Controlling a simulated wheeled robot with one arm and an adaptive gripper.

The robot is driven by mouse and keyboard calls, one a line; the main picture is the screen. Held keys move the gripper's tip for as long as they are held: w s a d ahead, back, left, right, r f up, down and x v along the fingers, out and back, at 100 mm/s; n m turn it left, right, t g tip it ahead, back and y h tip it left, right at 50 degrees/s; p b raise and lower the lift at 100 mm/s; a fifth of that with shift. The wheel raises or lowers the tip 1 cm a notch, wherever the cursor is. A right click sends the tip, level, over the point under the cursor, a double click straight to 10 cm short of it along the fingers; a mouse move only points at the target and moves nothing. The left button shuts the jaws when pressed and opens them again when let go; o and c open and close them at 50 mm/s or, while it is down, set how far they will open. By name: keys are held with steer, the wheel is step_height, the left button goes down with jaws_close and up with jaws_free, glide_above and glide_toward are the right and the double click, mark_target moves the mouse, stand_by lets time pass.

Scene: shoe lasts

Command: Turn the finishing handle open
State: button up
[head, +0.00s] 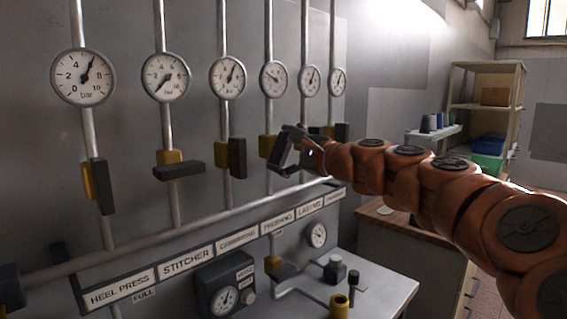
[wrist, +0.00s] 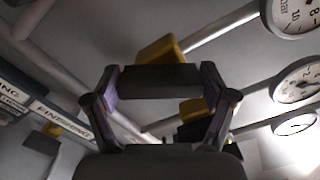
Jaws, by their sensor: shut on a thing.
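The finishing valve is the fourth from the left in the head view, above the label (head: 277,222) that seems to read "FINISHING". Its yellow body (head: 266,147) sits on a vertical pipe, and it also shows in the wrist view (wrist: 160,50). My gripper (head: 287,150) is at this valve and covers much of its handle in the head view. In the wrist view my gripper (wrist: 160,88) is shut on the dark finishing handle (wrist: 155,80), one finger at each end of the visible bar. The handle's exact angle to the pipe is hard to tell.
Neighbouring valves stand close: the cementing handle (head: 237,158) is upright on the left, the stitcher handle (head: 180,170) lies crosswise. A dark handle (head: 342,132) stands at the right. Gauges (head: 274,78) hang above. A bench (head: 375,285) and shelves (head: 485,100) are right.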

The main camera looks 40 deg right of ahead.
steer(key=n+b, duration=0.4)
steer(key=shift+f+n+b, duration=0.25)
steer(key=shift+n+b, duration=0.05)
steer(key=shift+b, duration=0.05)
steer(key=shift+r+n+b, duration=0.1)
steer(key=shift+n+b, duration=0.4)
steer(key=shift+n, duration=0.1)
steer(key=o, duration=1)
steer(key=s+d, duration=0.1)
steer(key=s, duration=1.1)
steer(key=shift+d, duration=0.3)
